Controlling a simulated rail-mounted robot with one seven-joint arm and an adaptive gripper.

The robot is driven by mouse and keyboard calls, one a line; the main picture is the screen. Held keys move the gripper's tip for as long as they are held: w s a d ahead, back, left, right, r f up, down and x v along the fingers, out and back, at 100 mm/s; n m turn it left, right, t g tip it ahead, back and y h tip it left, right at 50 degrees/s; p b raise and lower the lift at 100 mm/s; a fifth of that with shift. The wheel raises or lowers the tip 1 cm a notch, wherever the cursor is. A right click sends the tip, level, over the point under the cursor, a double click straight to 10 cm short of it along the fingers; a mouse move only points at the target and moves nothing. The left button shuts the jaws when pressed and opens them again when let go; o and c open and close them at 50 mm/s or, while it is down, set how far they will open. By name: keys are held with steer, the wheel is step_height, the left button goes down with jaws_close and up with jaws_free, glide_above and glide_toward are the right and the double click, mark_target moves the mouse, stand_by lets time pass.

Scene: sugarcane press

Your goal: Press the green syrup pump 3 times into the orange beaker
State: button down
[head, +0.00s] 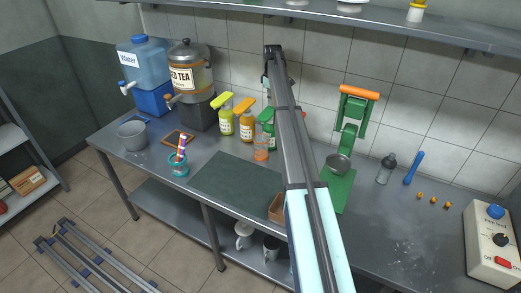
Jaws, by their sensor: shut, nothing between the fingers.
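The green syrup pump (267,117) stands on the steel counter near the back wall, partly hidden behind my arm. The small orange beaker (261,154) stands just in front of it, by the back edge of a dark mat. My arm reaches up the middle of the head view. My gripper (267,82) is small and dark at its far end, above the green pump in the picture. It is shut and empty. Part of it is hidden by the arm, and I cannot tell whether it touches the pump head.
A pump with a yellow-green head (222,118) and an orange pump (245,121) stand left of the green one. A green press (350,125) stands to the right. A shelf (390,32) runs overhead. The dark mat (235,180) is mostly clear.

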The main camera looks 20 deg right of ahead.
mark_target(271, 109)
steer(key=shift+f, duration=0.2)
stand_by(0.3)
steer(key=shift+f+b, duration=0.7)
steer(key=shift+f, duration=1.55)
steer(key=shift+r, duration=0.15)
steer(key=shift+r+p, duration=1)
steer(key=shift+r, duration=1.3)
steer(key=shift+r, duration=0.1)
step_height(271, 109, up, 6)
steer(key=shift+f+p, duration=0.1)
steer(key=shift+p, duration=1.05)
